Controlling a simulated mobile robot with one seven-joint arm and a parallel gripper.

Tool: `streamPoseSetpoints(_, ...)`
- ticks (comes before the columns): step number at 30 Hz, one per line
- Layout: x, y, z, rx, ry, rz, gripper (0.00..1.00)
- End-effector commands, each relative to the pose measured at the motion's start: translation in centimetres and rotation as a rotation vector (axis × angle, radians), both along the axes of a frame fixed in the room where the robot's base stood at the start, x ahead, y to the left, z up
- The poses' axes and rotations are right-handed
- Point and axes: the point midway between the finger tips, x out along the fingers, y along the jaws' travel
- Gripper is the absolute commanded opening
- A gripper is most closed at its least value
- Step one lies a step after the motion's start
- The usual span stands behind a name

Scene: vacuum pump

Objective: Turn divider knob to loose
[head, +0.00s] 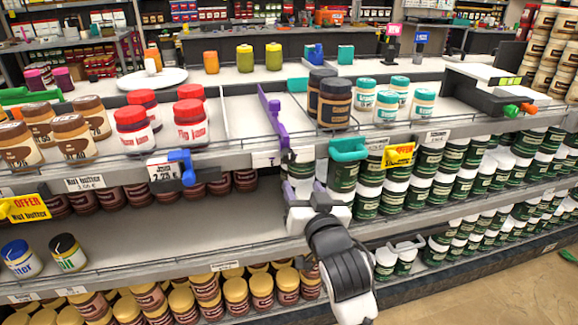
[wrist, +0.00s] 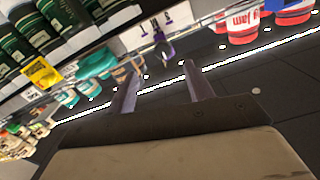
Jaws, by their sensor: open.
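A purple divider (head: 270,112) stands on the upper shelf, running back from the front rail. Its purple front end, which looks like the knob (head: 287,154), is at the shelf edge. It also shows in the wrist view (wrist: 163,47), beyond the fingertips. My gripper (head: 305,189) is below the shelf edge, just under the purple end. In the wrist view my gripper (wrist: 159,80) has its two fingers apart with nothing between them. The fingers look apart from the knob. Whether the knob is set tight or loose cannot be told.
A teal part (head: 348,150) hangs on the rail just right of the gripper, and a blue part (head: 182,166) is further left. Dark green jars (head: 343,174) crowd the right. The lower shelf at left (head: 150,230) is mostly bare.

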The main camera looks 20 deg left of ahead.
Motion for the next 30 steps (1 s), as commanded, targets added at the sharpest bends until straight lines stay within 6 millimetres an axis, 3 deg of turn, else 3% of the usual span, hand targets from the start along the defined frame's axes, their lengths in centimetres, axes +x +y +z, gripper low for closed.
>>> streamPoseSetpoints(5,0.6,0.8,0.3,0.005,-0.016,0.002,0.52)
streamPoseSetpoints(7,2.0,1.6,1.0,0.007,-0.008,0.001,0.52)
streamPoseSetpoints(19,8.4,5.9,0.8,0.006,-0.009,0.0,0.52)
streamPoseSetpoints(30,9.8,6.9,0.6,0.009,-0.011,-0.001,0.52)
